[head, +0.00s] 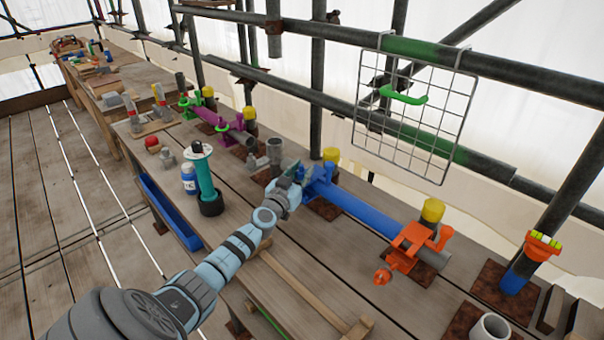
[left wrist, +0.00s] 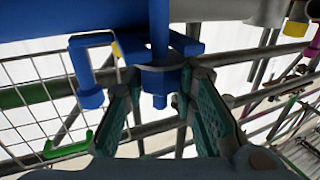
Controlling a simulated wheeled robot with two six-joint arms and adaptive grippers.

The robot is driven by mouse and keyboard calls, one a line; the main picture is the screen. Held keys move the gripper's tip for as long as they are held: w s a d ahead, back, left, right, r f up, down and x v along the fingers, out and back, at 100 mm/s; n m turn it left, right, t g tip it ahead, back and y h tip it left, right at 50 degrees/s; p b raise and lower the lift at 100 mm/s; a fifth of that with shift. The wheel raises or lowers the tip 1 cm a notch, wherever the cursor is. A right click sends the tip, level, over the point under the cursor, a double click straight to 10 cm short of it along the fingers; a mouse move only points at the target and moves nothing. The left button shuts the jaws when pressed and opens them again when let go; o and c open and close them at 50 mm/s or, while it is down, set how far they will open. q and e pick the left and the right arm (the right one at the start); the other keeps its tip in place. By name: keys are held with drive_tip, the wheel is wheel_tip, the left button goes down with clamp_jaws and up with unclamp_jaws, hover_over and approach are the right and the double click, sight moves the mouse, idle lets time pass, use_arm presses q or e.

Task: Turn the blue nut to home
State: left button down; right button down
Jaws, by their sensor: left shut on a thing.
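The nut sits below the blue coupler body (left wrist: 160,30), with a stud end sticking out. In the head view the fingers mostly hide the nut, and its turn angle cannot be read. My right gripper is not in view.
An orange coupler (head: 412,245) with a knob sits at the tube's other end. A teal-and-black tool (head: 205,180) and a blue-white bottle (head: 188,178) stand left of my arm. Purple (head: 235,125) and green couplers lie farther back. A wire grid (head: 415,115) hangs behind.

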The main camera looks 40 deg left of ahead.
use_arm(q)
drive_tip(key=shift+f+m+t+h+b, duration=0.2)
drive_tip(key=shift+m+h+b, duration=0.5)
drive_tip(key=shift+h+b, duration=0.45)
drive_tip(key=shift+f+m+t+h+b, duration=0.15)
drive_tip(key=shift+m+h+b, duration=0.65)
drive_tip(key=shift+b, duration=0.5)
drive_tip(key=h, duration=0.1)
drive_tip(key=m+h, duration=0.2)
drive_tip(key=h, duration=0.1)
drive_tip(key=shift+r+b, duration=0.25)
drive_tip(key=shift+b, duration=0.15)
drive_tip(key=m+g+h+b, duration=0.1)
drive_tip(key=h+b, duration=0.1)
drive_tip(key=b, duration=0.2)
drive_tip(key=m+g+h+b, duration=0.1)
drive_tip(key=m+h+b, duration=0.1)
drive_tip(key=h+b, duration=0.1)
drive_tip(key=shift+f+m+b, duration=0.15)
drive_tip(key=shift+m+b, duration=0.15)
drive_tip(key=shift+b, duration=0.5)
drive_tip(key=shift+h+b, duration=0.25)
drive_tip(key=shift+b, duration=0.2)
drive_tip(key=c, duration=1.3)
unclamp_jaws()
drive_tip(key=shift+r, duration=0.2)
